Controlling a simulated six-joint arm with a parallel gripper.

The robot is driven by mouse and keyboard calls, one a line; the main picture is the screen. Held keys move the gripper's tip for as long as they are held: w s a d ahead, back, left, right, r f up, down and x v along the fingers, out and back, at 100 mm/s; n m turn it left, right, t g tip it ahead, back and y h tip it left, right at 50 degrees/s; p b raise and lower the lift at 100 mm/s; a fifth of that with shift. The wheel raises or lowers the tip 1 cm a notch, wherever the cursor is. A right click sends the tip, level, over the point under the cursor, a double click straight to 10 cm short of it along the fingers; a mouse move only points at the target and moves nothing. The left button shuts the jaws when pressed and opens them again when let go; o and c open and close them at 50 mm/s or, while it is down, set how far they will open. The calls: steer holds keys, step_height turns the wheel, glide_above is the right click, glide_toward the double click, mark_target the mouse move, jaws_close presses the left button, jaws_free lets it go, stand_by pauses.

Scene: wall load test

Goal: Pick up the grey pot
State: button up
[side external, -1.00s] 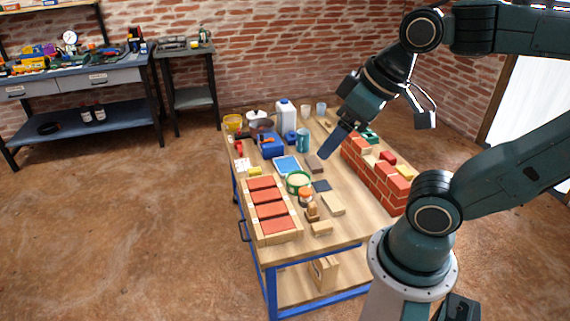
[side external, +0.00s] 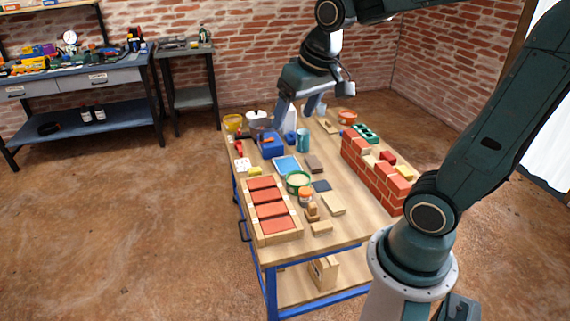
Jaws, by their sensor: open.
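The grey pot (side external: 256,121), with a pale lid and dark knob, stands upright at the far left of the wooden table. My gripper (side external: 294,112) hangs over the far end of the table, just right of the pot. Its fingers point down, open and apart, with nothing seen between them. One finger appears close to the pot's right side, but I cannot tell whether it touches. The white container behind the gripper is partly hidden.
A blue-teal cup (side external: 303,140) stands right of the toolbox. A brick wall (side external: 375,173) lines the table's right side. Red bricks (side external: 268,204) lie front left.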

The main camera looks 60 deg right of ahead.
steer(key=w+d+f+m+g, duration=0.1)
steer(key=w+d+f+m, duration=0.2)
steer(key=w+d+f, duration=0.4)
steer(key=m+g, duration=0.3)
steer(key=m, duration=0.5)
glide_above(306, 190)
steer(key=shift+y, duration=0.4)
step_height(306, 190, down, 30)
steer(key=shift+w+d+r, duration=0.1)
steer(key=shift+f, duration=4.3)
steer(key=shift+f, duration=2.6)
steer(key=shift+c, duration=0.4)
